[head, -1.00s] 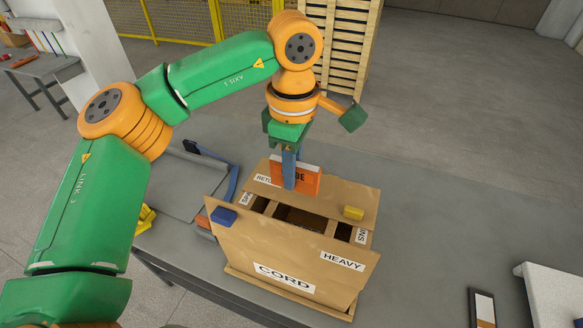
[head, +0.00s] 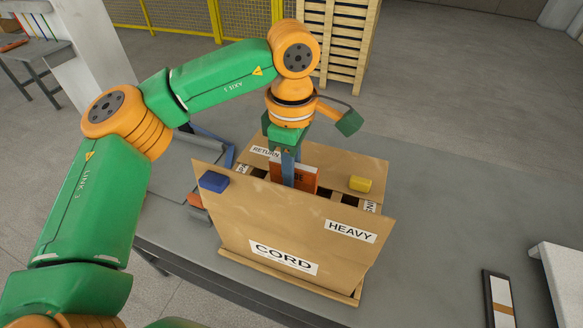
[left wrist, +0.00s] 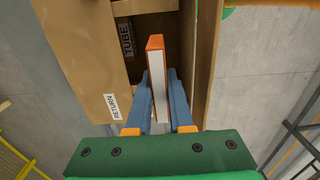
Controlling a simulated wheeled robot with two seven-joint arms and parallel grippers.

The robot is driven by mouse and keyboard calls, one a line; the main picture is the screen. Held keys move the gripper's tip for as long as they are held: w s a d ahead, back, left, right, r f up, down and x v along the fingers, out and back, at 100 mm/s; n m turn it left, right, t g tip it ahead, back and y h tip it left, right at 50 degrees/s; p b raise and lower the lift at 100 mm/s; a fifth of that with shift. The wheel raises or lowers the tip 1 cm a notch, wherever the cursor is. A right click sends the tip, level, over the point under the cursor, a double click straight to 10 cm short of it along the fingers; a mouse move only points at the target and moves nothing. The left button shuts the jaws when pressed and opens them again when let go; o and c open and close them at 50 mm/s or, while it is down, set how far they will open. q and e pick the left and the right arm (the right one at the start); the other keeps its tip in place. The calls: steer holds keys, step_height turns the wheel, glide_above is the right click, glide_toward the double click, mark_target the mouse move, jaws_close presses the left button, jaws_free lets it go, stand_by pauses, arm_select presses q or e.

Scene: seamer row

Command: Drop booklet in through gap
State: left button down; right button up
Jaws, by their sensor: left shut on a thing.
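The orange booklet (head: 306,176) stands upright in my left gripper (head: 288,177), whose blue fingers are shut on it. In the left wrist view the booklet (left wrist: 156,70) shows its pale edge between the two fingers (left wrist: 160,90). The cardboard box (head: 300,225), labelled CORD and HEAVY, stands on the grey table with its flaps raised outward. The booklet is at the gap between the flaps. The front flap hides its lower part in the head view, so how deep it reaches cannot be told. My right gripper is not in view.
A dark-framed flat item (head: 498,298) lies on the table (head: 440,210) at right, near a white-topped stand (head: 565,275). The table right of the box is mostly clear.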

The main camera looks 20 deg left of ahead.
arm_select(q)
steer(key=c, duration=0.7)
jaws_free()
steer(key=shift+c, duration=0.2)
step_height(320, 180, up, 7)
steer(key=shift+r, duration=0.1)
